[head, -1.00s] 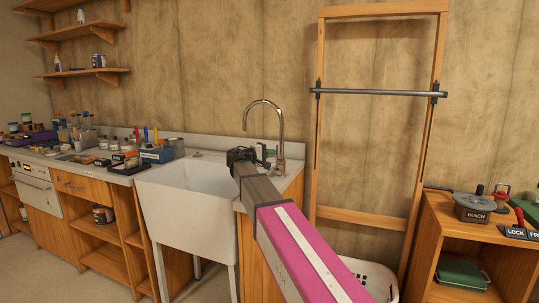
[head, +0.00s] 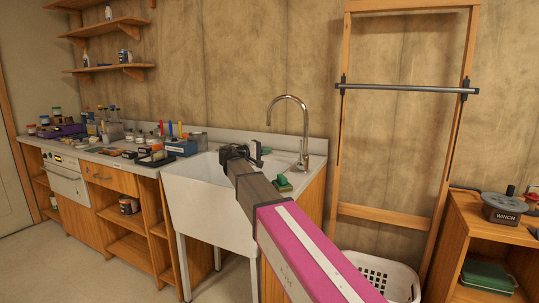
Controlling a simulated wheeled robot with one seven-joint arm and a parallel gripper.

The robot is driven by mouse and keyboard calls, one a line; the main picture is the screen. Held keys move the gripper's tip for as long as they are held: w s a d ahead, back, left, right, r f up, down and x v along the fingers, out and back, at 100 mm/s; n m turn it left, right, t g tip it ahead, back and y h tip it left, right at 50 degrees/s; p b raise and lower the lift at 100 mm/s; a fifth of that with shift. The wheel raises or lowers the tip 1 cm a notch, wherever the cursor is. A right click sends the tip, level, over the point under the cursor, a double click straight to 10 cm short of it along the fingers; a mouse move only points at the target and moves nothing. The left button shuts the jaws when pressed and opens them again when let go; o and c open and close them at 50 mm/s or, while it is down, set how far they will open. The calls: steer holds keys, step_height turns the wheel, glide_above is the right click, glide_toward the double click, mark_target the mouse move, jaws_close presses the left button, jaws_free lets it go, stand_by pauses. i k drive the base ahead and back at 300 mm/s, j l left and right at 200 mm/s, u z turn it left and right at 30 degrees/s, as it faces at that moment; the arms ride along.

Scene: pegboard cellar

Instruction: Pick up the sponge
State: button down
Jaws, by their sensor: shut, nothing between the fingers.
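A small green block that looks like the sponge (head: 283,183) lies on the counter just right of the white sink (head: 200,205), below the faucet. It is small, and its far detail is hard to make out. My gripper (head: 258,153) is shut and empty. In the picture it is over the sink's right side, up and to the left of the green block and apart from it. My arm covers part of the sink's right edge and the counter front.
A tall faucet (head: 303,135) stands behind the green block. A white basket (head: 385,275) sits on the floor, and a wooden shelf unit (head: 475,240) stands at right.

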mark_target(283, 180)
steer(key=k+j, duration=0.1)
steer(key=j, duration=0.25)
steer(key=k+j, duration=0.1)
steer(key=j, duration=0.2)
steer(key=k+j, duration=0.15)
steer(key=j, duration=0.2)
steer(key=k+j, duration=0.1)
steer(key=j, duration=0.25)
